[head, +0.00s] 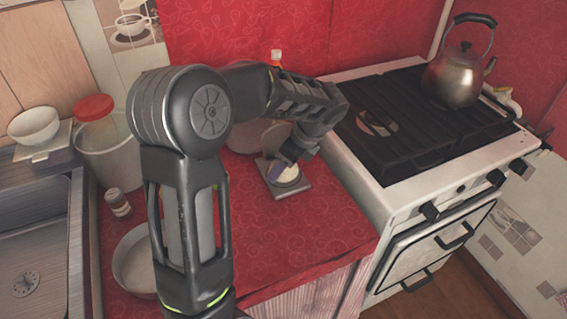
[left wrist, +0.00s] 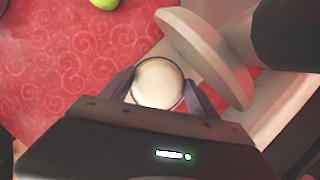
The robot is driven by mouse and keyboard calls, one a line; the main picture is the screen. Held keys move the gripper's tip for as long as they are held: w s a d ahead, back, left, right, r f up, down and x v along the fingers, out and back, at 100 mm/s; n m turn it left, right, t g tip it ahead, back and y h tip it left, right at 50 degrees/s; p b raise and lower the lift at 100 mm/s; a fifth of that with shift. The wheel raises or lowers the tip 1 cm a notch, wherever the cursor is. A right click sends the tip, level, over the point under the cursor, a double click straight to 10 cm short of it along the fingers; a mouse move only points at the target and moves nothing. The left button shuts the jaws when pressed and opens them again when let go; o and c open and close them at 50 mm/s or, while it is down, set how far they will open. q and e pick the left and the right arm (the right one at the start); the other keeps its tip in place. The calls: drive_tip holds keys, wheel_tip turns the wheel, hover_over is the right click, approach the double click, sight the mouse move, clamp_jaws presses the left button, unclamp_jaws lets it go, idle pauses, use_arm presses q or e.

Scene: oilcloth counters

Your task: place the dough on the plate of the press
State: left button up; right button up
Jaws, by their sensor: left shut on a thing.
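The dough (left wrist: 158,82) is a pale round piece between the two purplish fingers of my left gripper (left wrist: 157,88), which is shut on it. In the head view the dough (head: 288,175) shows as a pale patch under my left gripper (head: 284,171). A grey square slab (head: 290,187), seemingly the base of the press, lies right below it. I cannot tell whether the dough touches it. In the left wrist view a beige tilted disc (left wrist: 203,58), likely a press part, stands just right of the dough. My right gripper is not in view.
A stove (head: 395,140) with a kettle (head: 457,75) stands on the right. A bowl (head: 133,262), a small jar (head: 117,202) and a red-lidded container (head: 103,135) are on the left near the sink (head: 35,250). The red counter (head: 310,225) is clear in front of the slab.

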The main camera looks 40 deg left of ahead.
use_arm(q)
drive_tip(key=o, duration=1.7)
drive_tip(key=shift+r, duration=0.2)
drive_tip(key=p+v, duration=0.1)
drive_tip(key=v, duration=1.1)
drive_tip(key=shift+f, duration=0.1)
